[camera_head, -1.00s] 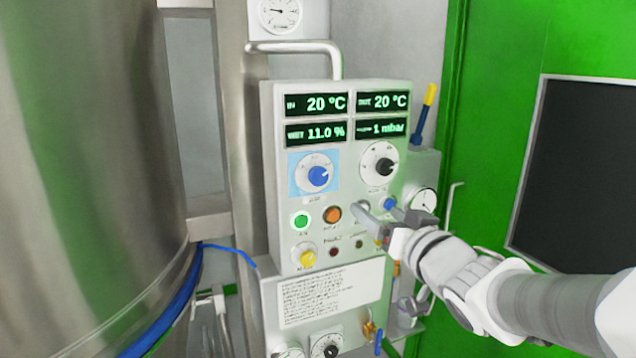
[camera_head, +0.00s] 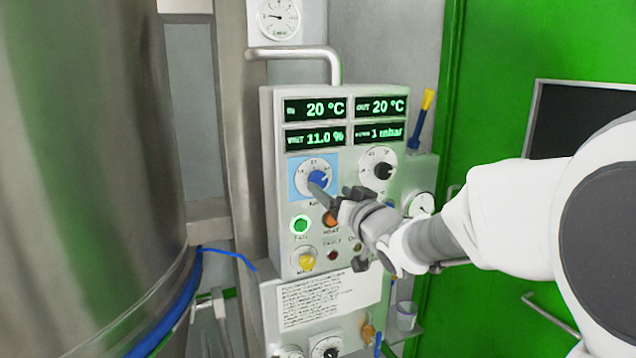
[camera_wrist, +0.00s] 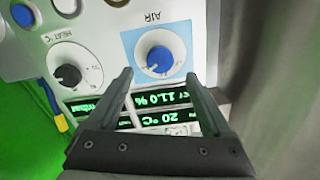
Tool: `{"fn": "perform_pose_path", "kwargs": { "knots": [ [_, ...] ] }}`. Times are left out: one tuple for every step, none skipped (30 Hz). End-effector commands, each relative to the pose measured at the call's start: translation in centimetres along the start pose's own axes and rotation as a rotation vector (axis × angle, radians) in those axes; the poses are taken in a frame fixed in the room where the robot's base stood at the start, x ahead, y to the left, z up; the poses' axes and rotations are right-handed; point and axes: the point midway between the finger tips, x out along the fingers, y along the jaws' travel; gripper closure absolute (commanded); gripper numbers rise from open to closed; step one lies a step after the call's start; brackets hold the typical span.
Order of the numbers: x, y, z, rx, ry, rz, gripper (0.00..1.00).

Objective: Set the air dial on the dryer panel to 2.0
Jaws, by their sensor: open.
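The air dial (camera_head: 318,178) is a blue knob on a white scale disc, set on a light blue square of the dryer panel (camera_head: 287,215). In the wrist view the air dial (camera_wrist: 160,58) appears upside down with its AIR label, ahead of and between my fingers. My gripper (camera_head: 332,200) is just in front of the panel, at the lower right of the dial; in the wrist view my gripper (camera_wrist: 158,85) is open and empty. I cannot tell whether a finger touches the knob. The dial's exact reading is too small to tell.
A black HEAT dial (camera_head: 382,170) sits to the right of the air dial. A green lit button (camera_head: 300,224), an orange button (camera_head: 330,219) and a yellow knob (camera_head: 306,262) lie below. Displays (camera_head: 316,108) sit above. A steel vessel (camera_head: 90,180) stands at left.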

Motion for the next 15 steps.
{"fn": "perform_pose_path", "kwargs": {
  "knots": [
    [1.0, -0.1, 0.0, 0.001, -0.002, -0.001, 0.16],
    [1.6, -0.1, 0.0, 0.002, -0.002, -0.001, 0.16],
    [2.2, -0.1, 0.0, 0.002, -0.002, -0.001, 0.16],
    [2.7, -0.1, 0.0, 0.001, -0.002, -0.001, 0.16],
    [3.1, -0.1, 0.1, 0.001, -0.002, -0.001, 0.16],
    [3.6, 0.0, 0.0, 0.000, -0.001, -0.001, 0.16],
    [4.0, 0.0, 0.0, 0.000, -0.001, 0.000, 0.16],
    [4.3, 0.0, 0.0, 0.001, -0.001, 0.000, 0.16],
    [4.7, 0.0, 0.0, 0.001, -0.001, 0.000, 0.16],
    [5.0, 0.0, 0.0, 0.001, -0.001, 0.000, 0.16],
    [5.2, 0.0, 0.0, 0.001, -0.001, 0.000, 0.16],
    [5.4, 0.0, 0.0, 0.001, -0.001, 0.000, 0.16],
    [5.5, 0.0, 0.0, 0.001, -0.001, 0.001, 0.16],
    [5.6, 0.0, 0.0, 0.001, -0.001, 0.001, 0.16],
    [5.7, 0.0, 0.0, 0.001, -0.001, 0.001, 0.16]
  ]
}}
